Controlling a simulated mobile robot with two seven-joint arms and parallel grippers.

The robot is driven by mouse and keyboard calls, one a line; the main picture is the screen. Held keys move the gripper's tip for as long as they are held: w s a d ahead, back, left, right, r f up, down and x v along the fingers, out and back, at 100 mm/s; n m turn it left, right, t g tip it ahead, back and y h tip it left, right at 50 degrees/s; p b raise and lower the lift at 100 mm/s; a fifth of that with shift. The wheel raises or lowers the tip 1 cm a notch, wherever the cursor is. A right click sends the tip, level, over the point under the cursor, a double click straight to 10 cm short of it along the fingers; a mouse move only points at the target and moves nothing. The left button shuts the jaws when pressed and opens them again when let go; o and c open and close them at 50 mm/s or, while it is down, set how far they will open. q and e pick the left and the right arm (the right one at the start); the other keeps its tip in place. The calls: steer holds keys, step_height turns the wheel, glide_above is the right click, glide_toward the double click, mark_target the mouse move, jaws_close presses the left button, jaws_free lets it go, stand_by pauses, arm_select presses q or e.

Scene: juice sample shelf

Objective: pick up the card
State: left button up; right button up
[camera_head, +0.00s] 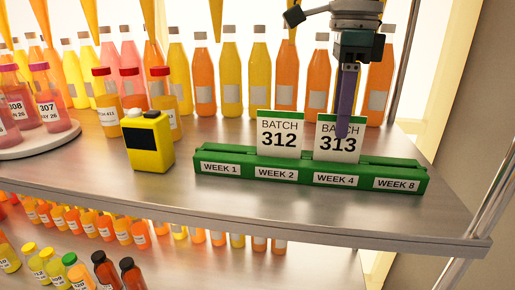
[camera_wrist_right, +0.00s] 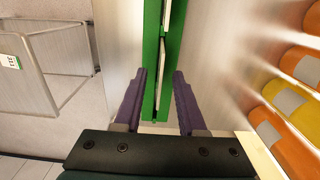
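Two white cards stand upright in the green holder (camera_head: 310,181): the BATCH 312 card (camera_head: 279,134) and the BATCH 313 card (camera_head: 325,149). In the head view my right gripper (camera_head: 346,115) points down over the BATCH 313 card, and its purple finger hides part of the card's face. In the right wrist view my right gripper (camera_wrist_right: 160,75) is open, with the green holder (camera_wrist_right: 152,40) and the thin edge of a card (camera_wrist_right: 168,75) showing between its fingers. I cannot tell whether a finger touches the card. My left gripper is not in view.
A yellow-and-black box (camera_head: 149,145) stands left of the holder. Rows of juice bottles (camera_head: 230,80) stand close behind it. A round white tray (camera_head: 35,143) with bottles is at the left. The shelf's front is clear; more bottles (camera_head: 90,222) sit below.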

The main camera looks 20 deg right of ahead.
mark_target(339, 141)
step_height(339, 141, down, 5)
steer(key=b, duration=0.3)
steer(key=shift+s+d+b, duration=0.1)
steer(key=shift+b, duration=0.2)
steer(key=shift+r, duration=0.25)
steer(key=shift+c, duration=0.3)
jaws_close()
